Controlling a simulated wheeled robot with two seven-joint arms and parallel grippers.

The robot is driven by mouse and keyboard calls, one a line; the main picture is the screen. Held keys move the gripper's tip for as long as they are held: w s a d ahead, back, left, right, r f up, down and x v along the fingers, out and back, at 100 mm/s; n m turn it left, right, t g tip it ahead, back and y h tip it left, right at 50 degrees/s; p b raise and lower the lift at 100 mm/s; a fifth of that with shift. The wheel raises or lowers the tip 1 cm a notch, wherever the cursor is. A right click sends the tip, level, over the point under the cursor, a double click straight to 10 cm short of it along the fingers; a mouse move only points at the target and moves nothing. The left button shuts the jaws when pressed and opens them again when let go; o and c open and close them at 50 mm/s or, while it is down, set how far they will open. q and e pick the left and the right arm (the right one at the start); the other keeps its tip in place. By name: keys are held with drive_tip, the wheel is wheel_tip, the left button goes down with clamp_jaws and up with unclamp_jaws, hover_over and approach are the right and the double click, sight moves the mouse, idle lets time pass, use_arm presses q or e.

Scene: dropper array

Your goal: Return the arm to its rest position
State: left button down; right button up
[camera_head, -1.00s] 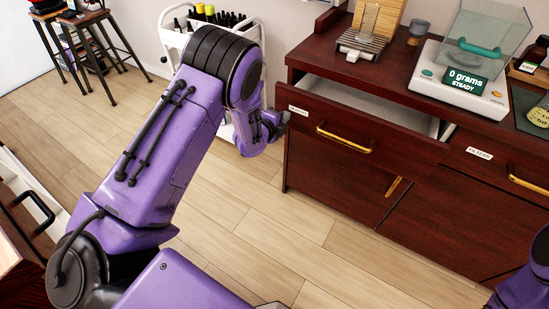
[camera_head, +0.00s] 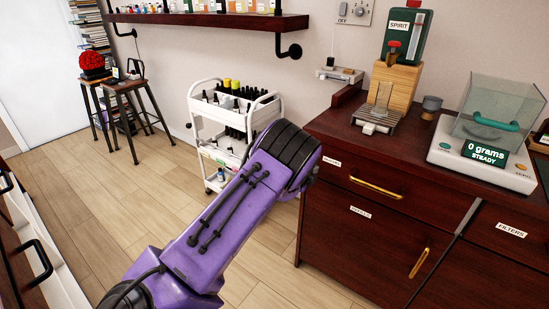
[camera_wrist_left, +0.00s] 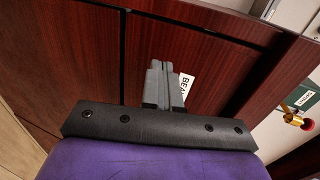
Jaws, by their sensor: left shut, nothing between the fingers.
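My left arm (camera_head: 218,225) reaches up from the bottom of the head view, its dark elbow joint in front of the dark red cabinet's left edge. Its hand is hidden behind the arm there. In the left wrist view, my left gripper (camera_wrist_left: 165,68) is shut and empty, its two grey fingers together. Behind the fingers are dark red cabinet fronts and part of a white label (camera_wrist_left: 186,84). I cannot tell how far the fingers are from the fronts. My right gripper is not in view.
The dark red cabinet (camera_head: 345,225) carries a scale (camera_head: 470,160) and a small wooden stand (camera_head: 398,85). A white cart (camera_head: 205,115) stands behind my arm. A wall shelf (camera_head: 200,19) and stools (camera_head: 125,88) are farther back.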

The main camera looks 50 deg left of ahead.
use_arm(q)
drive_tip(key=v, duration=1.2)
drive_tip(key=shift+f, duration=0.15)
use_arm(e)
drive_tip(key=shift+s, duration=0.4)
use_arm(q)
drive_tip(key=shift+d, duration=0.15)
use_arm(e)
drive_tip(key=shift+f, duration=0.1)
use_arm(q)
drive_tip(key=s+d+f+n+g+y, duration=0.1)
drive_tip(key=s+d+f+n+g, duration=0.2)
drive_tip(key=s+f+n, duration=0.55)
drive_tip(key=s+d+f+n+g+y, duration=0.1)
drive_tip(key=s+d+f+n+g, duration=0.15)
drive_tip(key=s+f+n, duration=0.6)
drive_tip(key=s+d+f+n+g+p, duration=0.1)
drive_tip(key=s+d+f+n+g, duration=0.1)
drive_tip(key=s, duration=0.7)
drive_tip(key=s+d+f+n+g+h+p, duration=0.1)
drive_tip(key=s+d+f+n+g, duration=0.2)
drive_tip(key=s+d, duration=0.4)
drive_tip(key=shift+s+f+n, duration=0.3)
drive_tip(key=shift+s+f, duration=0.2)
drive_tip(key=shift+s, duration=0.55)
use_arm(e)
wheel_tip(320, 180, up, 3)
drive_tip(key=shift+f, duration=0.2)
